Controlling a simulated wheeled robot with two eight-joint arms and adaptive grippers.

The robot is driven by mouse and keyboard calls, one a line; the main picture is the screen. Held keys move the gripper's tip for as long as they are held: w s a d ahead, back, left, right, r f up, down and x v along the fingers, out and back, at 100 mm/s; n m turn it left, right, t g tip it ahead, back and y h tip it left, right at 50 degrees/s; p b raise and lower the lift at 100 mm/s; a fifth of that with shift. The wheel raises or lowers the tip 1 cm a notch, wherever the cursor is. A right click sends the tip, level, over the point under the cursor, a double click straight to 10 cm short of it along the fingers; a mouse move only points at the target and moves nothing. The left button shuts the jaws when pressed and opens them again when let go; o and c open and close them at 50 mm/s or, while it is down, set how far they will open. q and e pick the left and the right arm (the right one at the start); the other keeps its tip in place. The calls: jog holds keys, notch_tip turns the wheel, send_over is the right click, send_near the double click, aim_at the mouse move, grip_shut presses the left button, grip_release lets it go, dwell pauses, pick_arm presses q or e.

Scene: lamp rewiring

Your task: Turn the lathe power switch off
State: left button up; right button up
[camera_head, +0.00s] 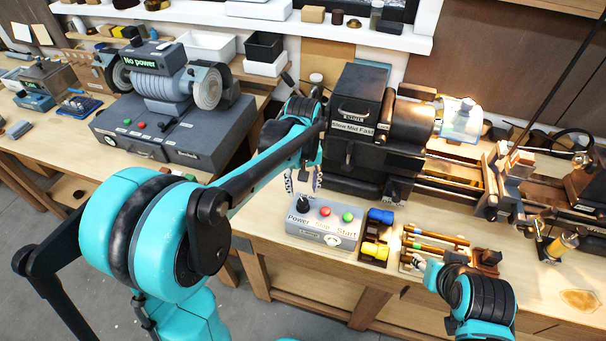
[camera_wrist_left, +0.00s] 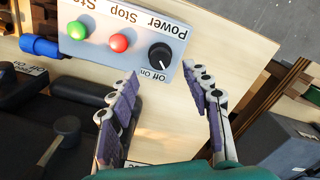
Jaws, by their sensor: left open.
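The grey lathe control box (camera_head: 322,226) stands on the bench in front of the lathe. Its black Power knob (camera_head: 303,204) is at the left end, beside a red Stop button (camera_head: 325,211) and a green Start button (camera_head: 348,217). In the left wrist view the knob (camera_wrist_left: 160,56) has small Off and On labels at its edge; I cannot tell its setting surely. My left gripper (camera_head: 303,182) is open and empty above and behind the knob, its fingertips on either side of it in the wrist view, apparently apart from it. My right gripper (camera_head: 421,263) is small and partly hidden.
The lathe (camera_head: 375,125) stands close behind the box. Blue and yellow parts in a tray (camera_head: 375,236) and a rack of tools (camera_head: 432,245) lie to its right. A bench grinder (camera_head: 165,85) is at the left. Bare bench shows left of the box.

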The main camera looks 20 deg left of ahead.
aim_at(303, 201)
pick_arm(q)
notch_tip(303, 201, up, 6)
dwell(0.6)
jog(key=s+a+f+m+t+b, duration=0.1)
jog(key=s+f+m+t+b, duration=0.1)
jog(key=s, duration=0.6)
jog(key=s+a+f+m+t+b, duration=0.1)
jog(key=s+f+m+t, duration=0.2)
jog(key=s, duration=0.5)
jog(key=shift+a+f+m+t+b, duration=0.15)
jog(key=shift+f+m+t+b, duration=0.35)
jog(key=shift+t, duration=0.6)
